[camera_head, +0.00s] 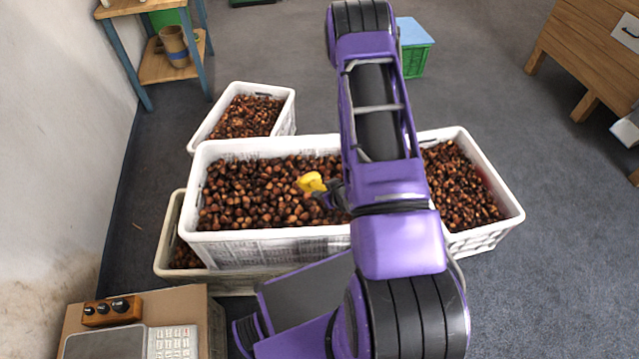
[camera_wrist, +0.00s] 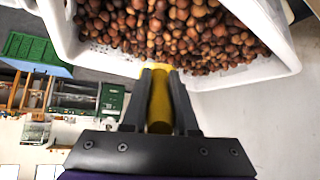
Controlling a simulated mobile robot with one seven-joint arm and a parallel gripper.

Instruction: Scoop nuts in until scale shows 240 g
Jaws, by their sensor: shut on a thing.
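My gripper (camera_head: 332,194) is shut on a yellow scoop (camera_head: 312,182), over the chestnuts in the large middle white crate (camera_head: 290,246). In the wrist view my gripper (camera_wrist: 160,76) has its two dark fingers on either side of the yellow handle (camera_wrist: 160,108). Brown chestnuts (camera_head: 262,190) fill the middle crate. A grey device with a white keypad (camera_head: 172,342), possibly the scale, shows partly at the bottom left. No weight reading and no bag are visible.
More white crates of chestnuts stand behind (camera_head: 291,118), at the right (camera_head: 505,205) and at the lower left (camera_head: 166,250). A wooden block with black knobs (camera_head: 112,311) sits beside the device. A wall is at the left. Grey floor is open at the right.

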